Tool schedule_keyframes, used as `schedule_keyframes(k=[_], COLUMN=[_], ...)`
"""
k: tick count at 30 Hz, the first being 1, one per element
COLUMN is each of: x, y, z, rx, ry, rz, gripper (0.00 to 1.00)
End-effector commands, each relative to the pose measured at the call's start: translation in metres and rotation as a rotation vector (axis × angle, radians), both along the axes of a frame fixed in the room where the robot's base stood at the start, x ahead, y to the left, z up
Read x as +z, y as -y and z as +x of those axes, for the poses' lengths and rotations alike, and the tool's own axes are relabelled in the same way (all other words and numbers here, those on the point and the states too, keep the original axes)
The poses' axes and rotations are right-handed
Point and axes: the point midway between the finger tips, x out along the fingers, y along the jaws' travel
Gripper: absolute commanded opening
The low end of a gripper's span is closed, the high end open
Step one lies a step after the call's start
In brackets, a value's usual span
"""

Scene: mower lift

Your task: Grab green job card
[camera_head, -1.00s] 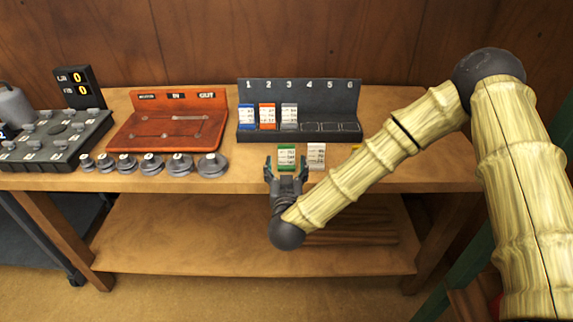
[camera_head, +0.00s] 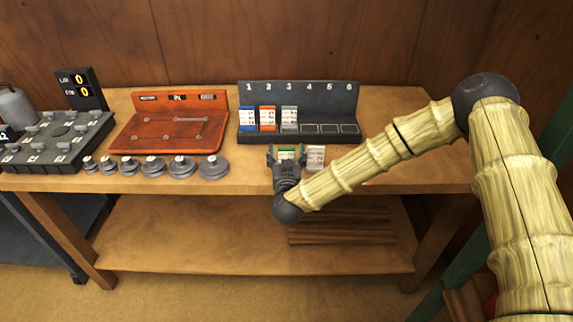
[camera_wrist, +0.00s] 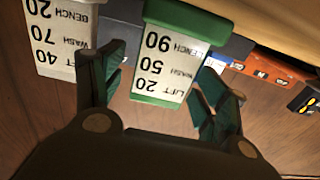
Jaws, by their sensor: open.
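The green job card (camera_head: 286,153) stands near the front edge of the bench top, partly hidden by my gripper in the head view. In the wrist view the green card (camera_wrist: 165,65) appears upside down, with a green border and a white face reading LIFT 20, WASH 50, BENCH 90. My gripper (camera_head: 286,155) is open, and its fingertips (camera_wrist: 158,75) are on either side of the card. The card sits between or just beyond the fingers; I cannot tell if either finger touches it.
A white card (camera_head: 315,158) stands close beside the green one. Behind is a dark numbered rack (camera_head: 299,110) holding blue, orange and grey cards in slots 1 to 3. Several grey weights (camera_head: 181,167) and a red board (camera_head: 170,130) lie to the left.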

Motion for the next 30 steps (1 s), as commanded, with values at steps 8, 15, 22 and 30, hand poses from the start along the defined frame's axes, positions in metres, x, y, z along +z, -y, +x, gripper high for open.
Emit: schedule_keyframes(k=[8,15,22,30], x=[0.0,0.0,0.001,0.015], y=[0.0,0.0,0.0,0.0], z=[0.0,0.0,0.0,0.0], rx=[0.0,0.0,0.0,0.0], ry=[0.0,0.001,0.001,0.003], rz=[0.0,0.0,0.0,0.0], gripper=[0.51,0.23,0.23,0.23])
